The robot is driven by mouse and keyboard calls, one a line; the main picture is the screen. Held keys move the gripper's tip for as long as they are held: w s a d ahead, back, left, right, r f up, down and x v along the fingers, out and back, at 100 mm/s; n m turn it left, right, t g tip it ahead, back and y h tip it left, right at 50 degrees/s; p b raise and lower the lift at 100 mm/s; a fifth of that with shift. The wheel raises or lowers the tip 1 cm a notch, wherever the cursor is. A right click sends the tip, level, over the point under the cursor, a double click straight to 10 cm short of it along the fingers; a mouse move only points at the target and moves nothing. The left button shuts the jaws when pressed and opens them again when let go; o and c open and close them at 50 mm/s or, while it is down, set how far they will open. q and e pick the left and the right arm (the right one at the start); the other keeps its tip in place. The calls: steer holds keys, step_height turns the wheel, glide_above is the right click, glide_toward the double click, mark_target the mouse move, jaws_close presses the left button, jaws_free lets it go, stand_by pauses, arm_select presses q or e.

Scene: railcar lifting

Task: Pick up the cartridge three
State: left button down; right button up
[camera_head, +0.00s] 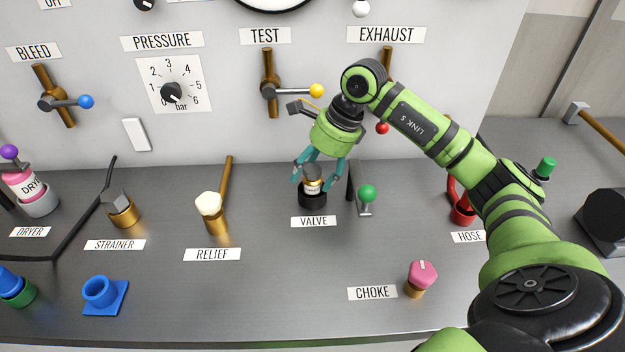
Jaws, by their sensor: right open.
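A cartridge (313,184) with a dark top, a gold band and a small pale label stands upright in the black socket (313,201) behind the VALVE label. The label is too small to read for certain. My right gripper (313,187) points down over it, with one teal finger on each side of the cartridge. The fingers are open, and I cannot tell whether they touch it. My left gripper is out of view.
A green-knobbed lever (367,192) stands close to the right of the socket. The gold RELIEF fitting (215,220) is to the left. A pink CHOKE knob (422,273) is in front. An upright panel with valve handles (268,80) rises behind. The front middle bench is clear.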

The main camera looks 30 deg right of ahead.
steer(key=shift+w+a+f, duration=0.1)
steer(key=shift+f, duration=0.15)
steer(key=shift+r, duration=0.1)
jaws_close()
